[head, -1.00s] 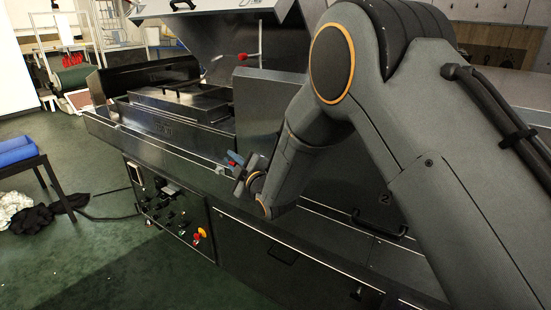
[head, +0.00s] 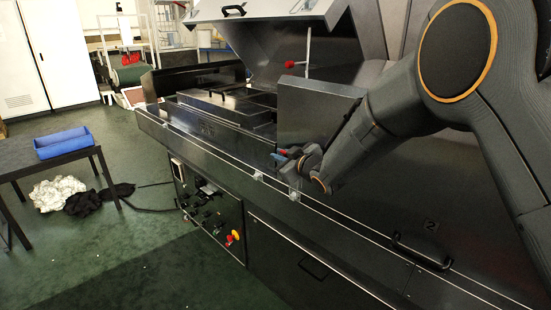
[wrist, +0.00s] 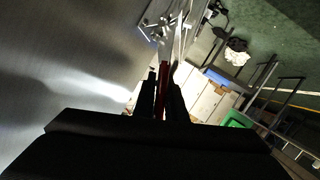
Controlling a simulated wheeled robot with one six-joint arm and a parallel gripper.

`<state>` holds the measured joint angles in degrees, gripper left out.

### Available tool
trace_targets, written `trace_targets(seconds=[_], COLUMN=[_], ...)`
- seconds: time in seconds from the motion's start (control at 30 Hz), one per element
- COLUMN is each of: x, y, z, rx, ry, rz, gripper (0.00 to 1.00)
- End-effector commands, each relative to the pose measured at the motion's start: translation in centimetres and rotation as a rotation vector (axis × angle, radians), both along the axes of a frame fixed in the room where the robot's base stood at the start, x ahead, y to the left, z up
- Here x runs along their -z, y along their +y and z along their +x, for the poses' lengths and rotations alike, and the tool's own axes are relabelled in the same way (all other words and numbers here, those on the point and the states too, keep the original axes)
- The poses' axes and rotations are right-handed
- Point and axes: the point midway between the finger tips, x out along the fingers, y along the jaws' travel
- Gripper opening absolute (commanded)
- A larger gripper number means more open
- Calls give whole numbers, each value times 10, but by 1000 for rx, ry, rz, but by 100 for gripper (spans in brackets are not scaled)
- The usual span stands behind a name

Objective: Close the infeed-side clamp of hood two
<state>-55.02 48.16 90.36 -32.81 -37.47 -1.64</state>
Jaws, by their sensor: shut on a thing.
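Hood two (head: 455,185), a dark panel marked 2 with a black handle (head: 420,252), is down on the dryer's right part. My gripper (head: 280,156) is beside the lower left corner of a grey metal panel (head: 315,112), above the front ledge. It is shut on a red clamp handle, which shows as a narrow red strip between the dark fingers in the wrist view (wrist: 163,85). Small metal fittings (head: 294,195) sit on the ledge below the gripper. The clamp's joint and its latching end are hard to make out.
A raised hood (head: 265,20) stands open at the back, with a red-tipped rod (head: 290,64) under it. A control panel (head: 207,210) is on the front face. A table (head: 50,160) with a blue tray (head: 63,142) stands left.

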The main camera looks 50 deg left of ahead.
Motion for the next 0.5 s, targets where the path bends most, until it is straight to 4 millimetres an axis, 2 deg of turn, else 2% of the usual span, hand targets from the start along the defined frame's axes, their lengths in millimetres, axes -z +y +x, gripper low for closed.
trace_targets(seconds=[0.4, 0.43, 0.5], x=[0, 0, 0], y=[-1, -1, -1], z=[3, 3, 3], rx=[2, 2, 2], ry=[7, 7, 7], rz=[1, 1, 1], gripper=[0, 12, 24])
